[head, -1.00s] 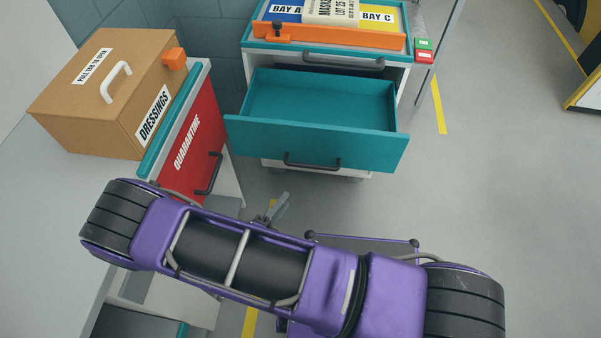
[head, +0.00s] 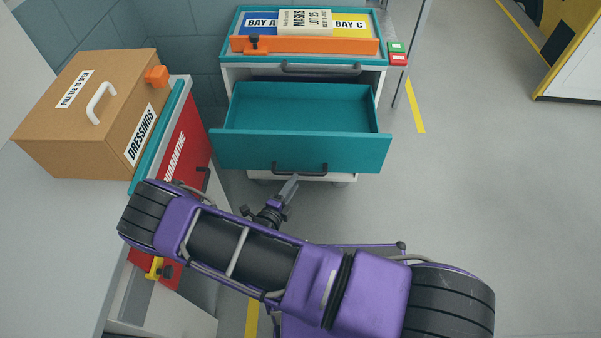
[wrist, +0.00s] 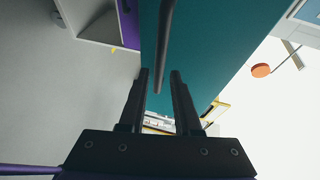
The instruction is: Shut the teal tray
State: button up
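The teal tray (head: 300,152) is a drawer pulled well out of a white cabinet in the head view. It looks empty, and a dark bar handle (head: 318,171) sits low on its front. My gripper (head: 290,186) is just in front of and below that handle. In the wrist view the teal front (wrist: 212,50) fills the upper middle, and the handle (wrist: 166,45) runs down to between the open fingertips of my gripper (wrist: 158,80). I cannot tell whether the fingers touch it.
The cabinet top (head: 227,45) holds an orange bar (head: 320,46) and labelled bays. At left are a DRESSINGS box (head: 90,112) and a red QUARANTINE cabinet front (head: 190,130), close to my arm. Red and green blocks (head: 398,58) sit at the cabinet's right. Floor at right is clear.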

aim_at(301, 172)
jog(key=x, duration=0.6)
grip_shut()
jog(key=shift+s, duration=0.1)
dwell(1.2)
